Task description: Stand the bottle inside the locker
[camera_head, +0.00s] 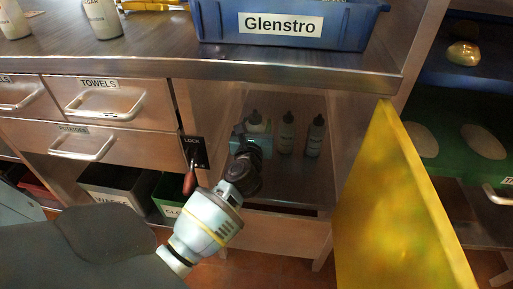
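The locker (293,188) is the open compartment under the counter, its yellow door (397,205) swung out to the right. Inside it are three dark-capped bottles. The middle bottle (287,137) and the right bottle (316,138) stand upright towards the back. The left bottle (257,123) shows only its top above my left gripper (259,143), which reaches into the locker from the lower left. The dark wrist and pale teal gripper body hide the fingertips and the bottle's lower part, so I cannot tell whether they grip it. My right gripper is out of view.
A blue bin (285,45) labelled Glenstro and pale bottles (102,18) stand on the counter (200,62) above. A lock panel (193,152) with a red-handled lever (190,180) is left of the opening. The locker floor's right front is clear.

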